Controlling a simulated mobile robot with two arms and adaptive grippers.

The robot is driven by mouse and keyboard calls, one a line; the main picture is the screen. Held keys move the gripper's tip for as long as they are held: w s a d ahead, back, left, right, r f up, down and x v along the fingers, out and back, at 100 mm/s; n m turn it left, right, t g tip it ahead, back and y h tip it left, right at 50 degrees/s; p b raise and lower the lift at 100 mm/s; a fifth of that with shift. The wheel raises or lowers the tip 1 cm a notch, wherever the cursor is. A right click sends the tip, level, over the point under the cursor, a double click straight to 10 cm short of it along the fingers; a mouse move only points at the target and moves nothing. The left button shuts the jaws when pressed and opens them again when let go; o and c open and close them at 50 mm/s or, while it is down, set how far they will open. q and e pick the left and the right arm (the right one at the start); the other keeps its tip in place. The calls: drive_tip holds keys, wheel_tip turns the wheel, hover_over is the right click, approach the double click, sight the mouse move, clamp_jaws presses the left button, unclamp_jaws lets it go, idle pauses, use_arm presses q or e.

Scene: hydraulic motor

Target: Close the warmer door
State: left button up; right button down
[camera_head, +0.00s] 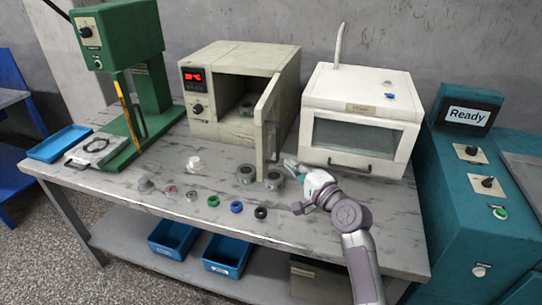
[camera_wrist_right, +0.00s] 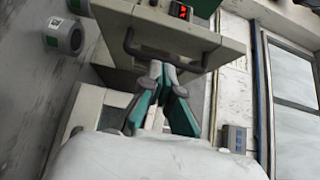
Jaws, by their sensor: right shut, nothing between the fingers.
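The warmer (camera_head: 225,110) is a beige box with a red display, standing at the back middle of the table. Its door (camera_head: 265,105) stands open, swung out toward the front on the right side of the box. In the wrist view the door (camera_wrist_right: 205,48) shows its dark handle (camera_wrist_right: 150,58). My right gripper (camera_head: 290,164) is just right of the door's lower part; in the wrist view its fingertips (camera_wrist_right: 163,68) are shut, empty and close to the handle. I cannot tell whether they touch it. My left gripper is not in view.
A white cabinet (camera_head: 362,100) stands right of the warmer. Metal cylinders (camera_head: 245,174) stand near the door's lower edge. Several small rings (camera_head: 236,206) lie along the front. A green press (camera_head: 120,50) stands at the left, a teal console (camera_head: 470,200) at the right.

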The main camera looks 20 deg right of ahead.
sight(264, 151)
drive_tip(key=w+a, duration=0.1)
drive_tip(key=w, duration=0.1)
drive_tip(key=w+a+p, duration=0.1)
drive_tip(key=w+a, duration=0.1)
drive_tip(key=shift+w+a, duration=0.15)
drive_tip(key=shift+w, duration=0.1)
drive_tip(key=shift+w+a, duration=0.25)
drive_tip(key=shift+a, duration=0.3)
